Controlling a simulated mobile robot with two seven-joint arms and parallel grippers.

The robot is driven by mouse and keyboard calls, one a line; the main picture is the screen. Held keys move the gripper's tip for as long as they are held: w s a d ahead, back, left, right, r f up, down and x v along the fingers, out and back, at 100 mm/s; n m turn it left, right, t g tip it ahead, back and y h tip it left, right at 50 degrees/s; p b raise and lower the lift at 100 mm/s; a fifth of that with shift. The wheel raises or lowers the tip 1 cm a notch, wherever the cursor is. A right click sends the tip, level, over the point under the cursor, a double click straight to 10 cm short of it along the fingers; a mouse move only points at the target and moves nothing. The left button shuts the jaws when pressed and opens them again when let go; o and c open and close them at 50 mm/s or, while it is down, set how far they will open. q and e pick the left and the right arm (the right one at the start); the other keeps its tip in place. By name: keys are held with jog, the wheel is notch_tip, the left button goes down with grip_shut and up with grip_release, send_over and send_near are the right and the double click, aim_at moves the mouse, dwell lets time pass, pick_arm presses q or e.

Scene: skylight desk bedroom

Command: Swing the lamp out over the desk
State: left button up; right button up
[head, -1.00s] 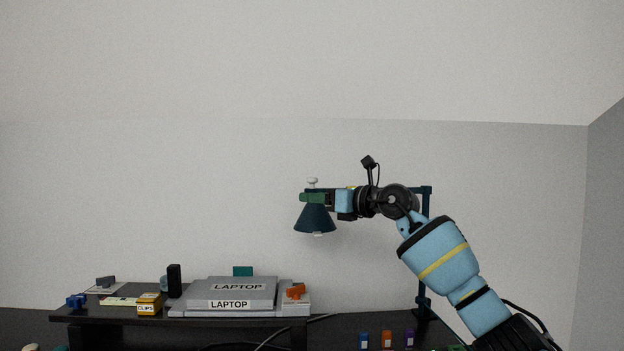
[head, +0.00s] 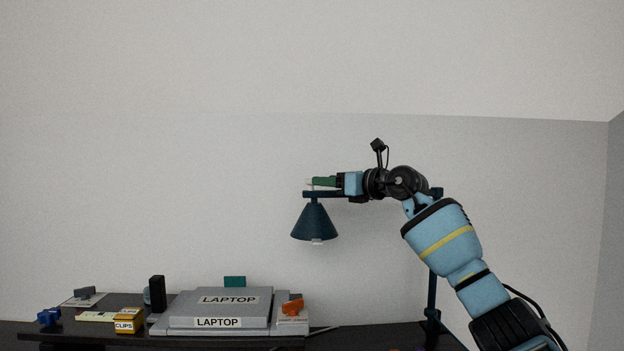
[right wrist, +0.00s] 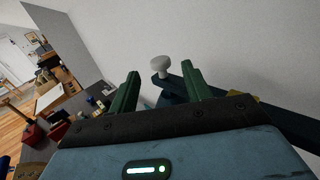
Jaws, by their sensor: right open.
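The dark blue lamp has a cone shade (head: 314,222) under the outer end of its level arm (head: 318,194). Its post (head: 432,290) rises from the desk (head: 375,338) at the right. My right gripper (head: 318,182) is open, its green fingers just above the lamp arm's outer end. In the right wrist view, a white knob (right wrist: 159,64) on the lamp arm (right wrist: 285,125) shows between the two green fingers (right wrist: 162,80), apart from both. My forearm hides part of the post and arm. My left gripper is not in view.
A raised shelf at the left holds stacked laptops (head: 228,299), a clips box (head: 129,321), a black upright object (head: 157,294) and an orange item (head: 292,307). The wall (head: 150,200) stands behind. Open air surrounds the shade.

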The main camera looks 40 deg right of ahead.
jog(key=shift+w+a+p, duration=0.2)
jog(key=shift+w, duration=1.35)
jog(key=shift+w+a+p, duration=0.15)
jog(key=shift+w+a, duration=0.05)
jog(key=shift+w, duration=1.35)
grip_shut()
